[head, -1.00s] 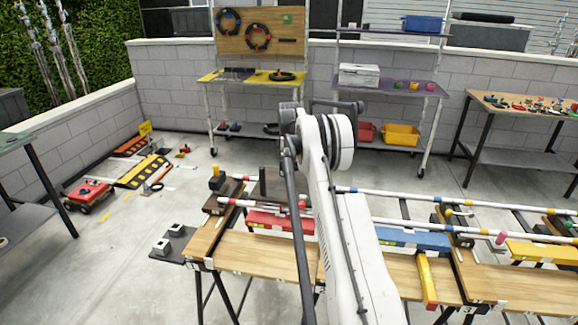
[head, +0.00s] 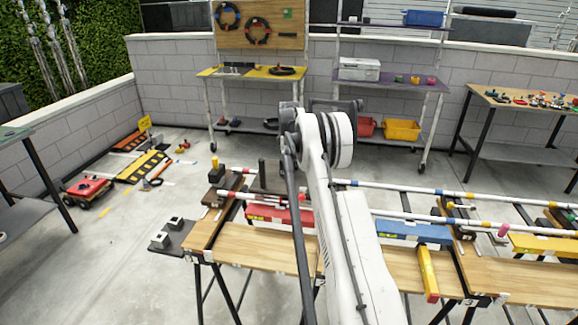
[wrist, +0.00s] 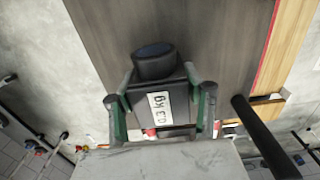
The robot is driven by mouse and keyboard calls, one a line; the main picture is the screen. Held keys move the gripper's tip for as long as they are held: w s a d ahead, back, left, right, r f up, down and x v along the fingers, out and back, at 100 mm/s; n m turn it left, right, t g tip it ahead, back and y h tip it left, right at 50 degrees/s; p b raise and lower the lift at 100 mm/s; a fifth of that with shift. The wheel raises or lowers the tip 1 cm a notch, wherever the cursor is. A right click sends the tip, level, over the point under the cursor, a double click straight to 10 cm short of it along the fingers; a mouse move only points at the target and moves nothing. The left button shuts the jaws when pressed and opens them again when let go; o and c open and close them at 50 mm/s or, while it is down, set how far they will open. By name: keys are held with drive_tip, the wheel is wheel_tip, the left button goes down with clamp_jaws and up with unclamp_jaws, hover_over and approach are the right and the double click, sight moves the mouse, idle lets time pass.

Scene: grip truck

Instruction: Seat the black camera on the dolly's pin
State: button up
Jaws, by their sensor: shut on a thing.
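The black camera (wrist: 150,68) is in the wrist view, a dark boxy body with a round lens part and a white label. My gripper (wrist: 160,100) is shut on it, with a green-edged finger on each side. A dark brown board (wrist: 205,25) lies behind the camera in that view. A black post (wrist: 262,135) stands to the right, apart from the camera. I cannot tell if this is the dolly's pin. In the head view, dark upright shapes (head: 262,174) show near the rails, left of my arm, which hides my gripper and the camera.
Striped rails (head: 420,190) run across wooden benches (head: 275,245). A red box (head: 265,213), a blue box (head: 405,230) and a yellow bar (head: 428,275) sit there. A small red cart (head: 88,188) stands on the floor at left. Shelves stand along the wall.

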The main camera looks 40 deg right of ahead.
drive_tip(key=o, duration=1.5)
drive_tip(key=shift+r, duration=0.15)
wheel_tip(320, 180, up, 12)
drive_tip(key=shift+f, duration=0.1)
